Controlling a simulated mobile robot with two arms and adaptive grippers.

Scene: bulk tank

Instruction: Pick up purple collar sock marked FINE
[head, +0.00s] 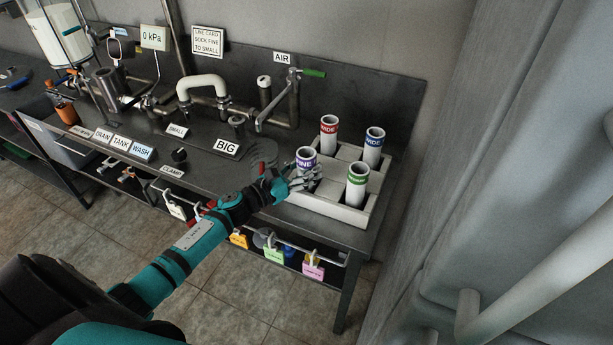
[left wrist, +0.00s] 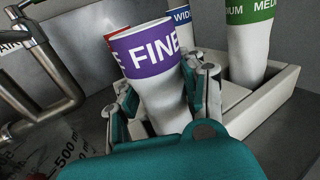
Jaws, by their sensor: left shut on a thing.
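The purple collar sock marked FINE (head: 306,157) is a white tube with a purple band, standing at the near left of a white tray (head: 345,212). It also shows large in the left wrist view (left wrist: 155,75), slightly tilted there, with its collar above the fingers. My left gripper (head: 305,180) is shut on the sock's white body, below the purple collar, with fingers on both sides. The sock's lower end is hidden behind my gripper, so I cannot tell whether it still rests in the tray. My right gripper is not in view.
The tray also holds a red-collar sock (head: 329,133), a blue-collar sock (head: 374,146) and a green-collar sock (head: 357,181). A pipe with a green-handled AIR valve (head: 313,73) stands behind left. A BIG label (head: 227,147) lies left on the dark bench. A grey wall closes the right side.

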